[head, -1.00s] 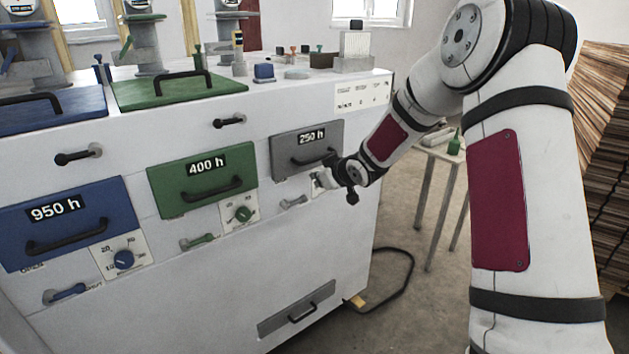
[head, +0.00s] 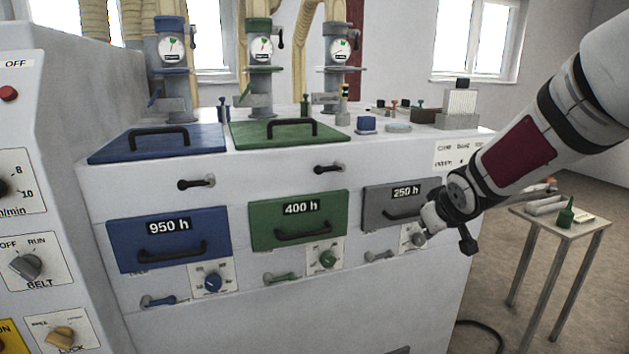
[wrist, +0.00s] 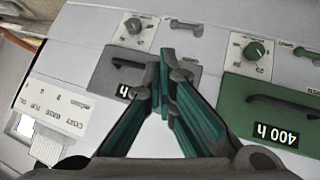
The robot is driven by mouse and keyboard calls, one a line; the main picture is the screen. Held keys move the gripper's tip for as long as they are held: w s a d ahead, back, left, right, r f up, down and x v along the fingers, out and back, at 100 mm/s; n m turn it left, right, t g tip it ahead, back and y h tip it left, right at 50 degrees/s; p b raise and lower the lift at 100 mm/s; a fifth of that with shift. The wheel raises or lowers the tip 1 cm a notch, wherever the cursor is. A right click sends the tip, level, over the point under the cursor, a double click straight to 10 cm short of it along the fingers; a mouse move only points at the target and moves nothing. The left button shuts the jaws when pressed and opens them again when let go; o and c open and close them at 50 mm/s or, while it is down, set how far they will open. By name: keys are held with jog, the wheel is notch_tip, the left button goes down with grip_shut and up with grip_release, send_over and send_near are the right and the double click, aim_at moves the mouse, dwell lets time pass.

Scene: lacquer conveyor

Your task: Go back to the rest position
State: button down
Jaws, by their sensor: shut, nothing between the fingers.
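My gripper (head: 430,222) is in front of the machine's right end, by the grey 250 h drawer (head: 388,208). In the head view it is small and partly covered by my own wrist. In the wrist view my gripper (wrist: 171,70) shows two teal fingers with their tips together and nothing between them. The fingers cover part of the grey drawer (wrist: 110,75). The grey dial (wrist: 133,26) lies beyond the fingertips to the left, apart from them in that picture.
The green 400 h drawer (head: 299,219) and blue 950 h drawer (head: 165,240) are shut. A control panel (head: 20,220) stands at the left. A small table (head: 560,225) with a green bottle (head: 566,212) stands at the right. Floor shows beside it.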

jog(key=s+a+r+m+g, duration=0.1)
jog(key=s+a, duration=0.1)
jog(key=s, duration=1)
jog(key=s+a+r+m+g, duration=0.1)
jog(key=s+a+g, duration=0.1)
jog(key=s, duration=1)
jog(key=s+a+r+m+g+y, duration=0.1)
jog(key=s+a+r, duration=0.1)
jog(key=s, duration=1)
jog(key=shift+s+a+m+g, duration=0.25)
jog(key=shift+a+m+g, duration=0.05)
jog(key=shift+g, duration=0.1)
